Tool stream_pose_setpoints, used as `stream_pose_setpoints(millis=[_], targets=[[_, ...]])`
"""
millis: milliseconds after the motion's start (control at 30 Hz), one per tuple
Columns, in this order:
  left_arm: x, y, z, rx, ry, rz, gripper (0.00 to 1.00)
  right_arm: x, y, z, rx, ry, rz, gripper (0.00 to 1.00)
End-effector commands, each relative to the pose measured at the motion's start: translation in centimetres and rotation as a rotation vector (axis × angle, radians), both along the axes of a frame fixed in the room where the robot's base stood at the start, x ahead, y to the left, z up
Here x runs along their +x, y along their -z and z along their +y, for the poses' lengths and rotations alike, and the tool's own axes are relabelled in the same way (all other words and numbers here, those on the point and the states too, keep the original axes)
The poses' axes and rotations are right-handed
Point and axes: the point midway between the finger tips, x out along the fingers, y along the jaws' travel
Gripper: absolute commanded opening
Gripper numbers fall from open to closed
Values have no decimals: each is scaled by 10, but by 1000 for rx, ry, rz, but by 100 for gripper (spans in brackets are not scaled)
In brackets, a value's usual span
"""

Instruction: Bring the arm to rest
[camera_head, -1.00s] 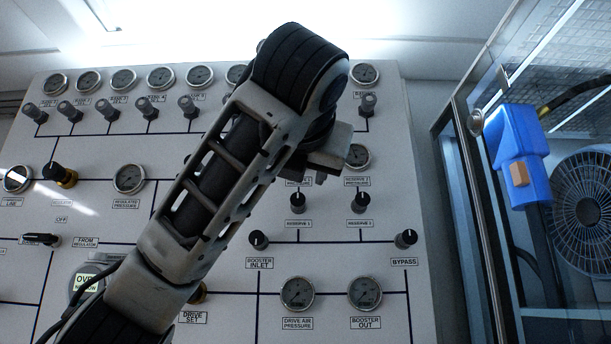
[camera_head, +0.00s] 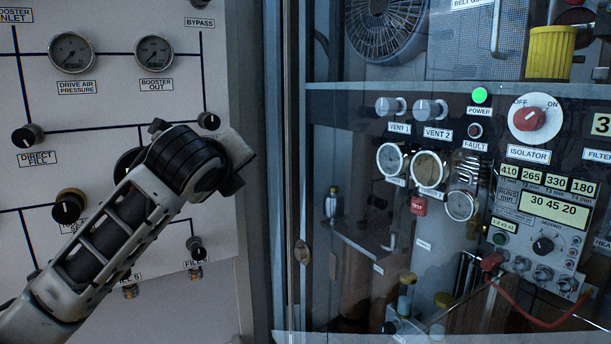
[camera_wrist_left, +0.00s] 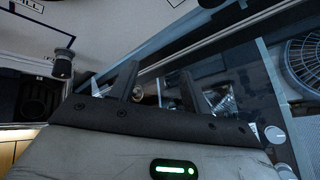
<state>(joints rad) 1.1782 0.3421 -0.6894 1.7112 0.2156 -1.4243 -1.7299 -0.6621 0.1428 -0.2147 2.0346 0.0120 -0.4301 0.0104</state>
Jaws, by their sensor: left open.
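My left arm (camera_head: 120,215) comes in from the lower left in the head view and reaches up across the white fill panel (camera_head: 110,115). Its wrist end (camera_head: 190,160) is in front of the panel's right edge and hides part of it. The left gripper's fingers are hard to make out there. In the left wrist view, the left gripper (camera_wrist_left: 158,82) shows two dark fingers standing apart, with nothing between them. My right gripper is in neither view.
Right of the panel stands a glass-fronted cabinet (camera_head: 290,190) with gauges, a red isolator knob (camera_head: 529,119) and a fan (camera_head: 385,28). Panel knobs, such as the direct fill knob (camera_head: 27,136), stick out near my arm. A red cable (camera_head: 540,322) hangs at the lower right.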

Motion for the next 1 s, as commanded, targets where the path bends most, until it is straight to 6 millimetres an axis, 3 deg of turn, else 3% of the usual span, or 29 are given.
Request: stream_pose_setpoints(millis=[33, 200, 367, 500, 600, 733, 900, 1000], targets=[[0, 46, -9, -122, 10, 49, 48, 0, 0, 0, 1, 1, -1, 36], [-20, 165, -27, -554, -31, 176, 48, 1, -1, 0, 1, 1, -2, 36], [-63, 264, -33, -955, -153, 300, 48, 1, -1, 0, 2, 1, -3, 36], [-116, 339, -30, -1291, -315, 393, 48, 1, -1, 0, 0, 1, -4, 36], [-162, 385, -23, -1516, -460, 441, 48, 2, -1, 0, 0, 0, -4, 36], [-225, 431, -9, -1775, -665, 469, 48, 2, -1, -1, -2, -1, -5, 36], [-292, 463, 9, -2002, -880, 459, 48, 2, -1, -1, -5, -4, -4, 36], [-314, 470, 15, -2073, -950, 447, 48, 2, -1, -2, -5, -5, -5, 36]])
